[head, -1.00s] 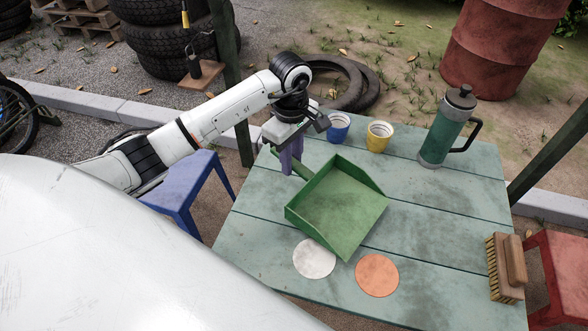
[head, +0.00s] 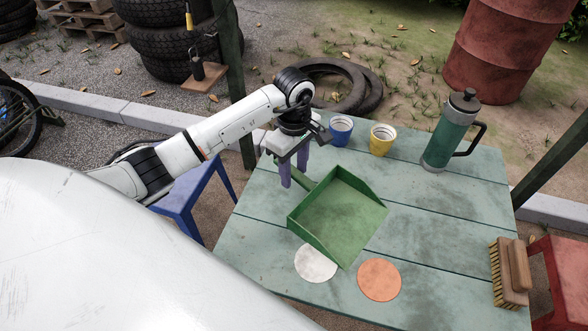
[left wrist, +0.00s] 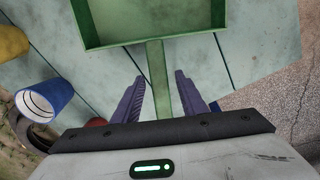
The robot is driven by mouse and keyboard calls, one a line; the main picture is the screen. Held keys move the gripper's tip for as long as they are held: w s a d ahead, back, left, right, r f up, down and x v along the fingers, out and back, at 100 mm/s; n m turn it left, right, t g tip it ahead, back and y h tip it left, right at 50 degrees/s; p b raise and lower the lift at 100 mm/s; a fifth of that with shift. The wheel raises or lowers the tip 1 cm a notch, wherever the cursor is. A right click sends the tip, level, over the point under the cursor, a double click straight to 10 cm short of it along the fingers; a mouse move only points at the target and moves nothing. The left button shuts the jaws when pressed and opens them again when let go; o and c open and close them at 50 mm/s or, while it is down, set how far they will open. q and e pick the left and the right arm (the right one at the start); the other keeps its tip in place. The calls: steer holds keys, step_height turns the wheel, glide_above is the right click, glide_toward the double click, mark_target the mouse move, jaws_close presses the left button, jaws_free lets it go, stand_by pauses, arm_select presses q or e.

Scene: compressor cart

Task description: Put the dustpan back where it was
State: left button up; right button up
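The green dustpan (head: 340,215) lies on the green plank table, its pan toward the near side and its handle (head: 306,182) pointing back left toward my left gripper. It slightly overlaps the white disc (head: 316,263). My left gripper (head: 294,178) is open, its two purple fingers apart near the handle's end. In the left wrist view the dustpan handle (left wrist: 158,80) runs between the open fingertips (left wrist: 160,78), with a gap on each side. Whether the fingers are level with the handle or above it, I cannot tell. My right gripper is not in view.
On the table (head: 440,225) are a blue cup (head: 340,132), a yellow cup (head: 381,141), a green flask (head: 449,135), an orange disc (head: 379,280) and a brush (head: 508,273). A dark post (head: 239,110) stands behind my left arm. The table's right middle is clear.

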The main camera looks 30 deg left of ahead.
arm_select(q)
step_height(320, 180, up, 12)
steer(key=p, duration=0.1)
steer(key=shift+f, duration=0.1)
stand_by(0.4)
